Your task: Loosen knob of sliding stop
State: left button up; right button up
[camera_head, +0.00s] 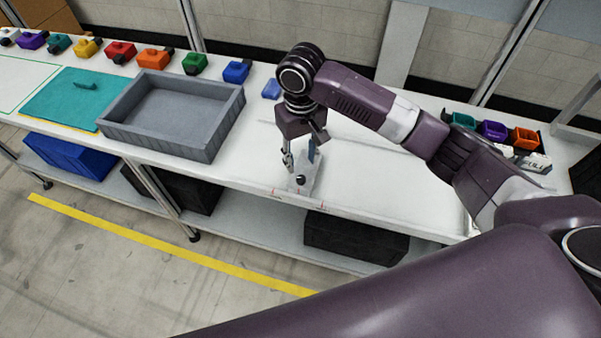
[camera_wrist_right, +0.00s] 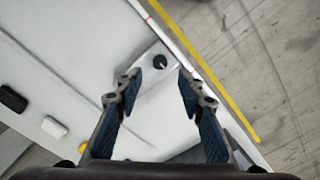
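The sliding stop (camera_head: 312,181) shows as a pale grey plate near the front edge of the white table. Its small round black knob (camera_head: 300,180) is on top, and it also shows in the right wrist view (camera_wrist_right: 160,61). My right gripper (camera_head: 300,158) points down above the stop. In the right wrist view it is open (camera_wrist_right: 161,82), with the knob in line with the gap and just beyond the fingertips. Nothing is between the fingers, and I see no contact. My left gripper is out of view.
A grey tray (camera_head: 222,124) stands left of the stop, with a teal board (camera_head: 60,101) beyond it. Several coloured parts line the back edge, including a blue one (camera_head: 236,72). More parts (camera_head: 493,130) stand at the right. The table between is mostly clear.

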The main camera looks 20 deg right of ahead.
aim_at(301, 178)
notch_tip(301, 178, down, 6)
jog(key=shift+s+f+p, duration=0.1)
jog(key=shift+s+p, duration=0.05)
jog(key=shift+p, duration=0.6)
jog(key=shift+f, duration=0.6)
grip_shut()
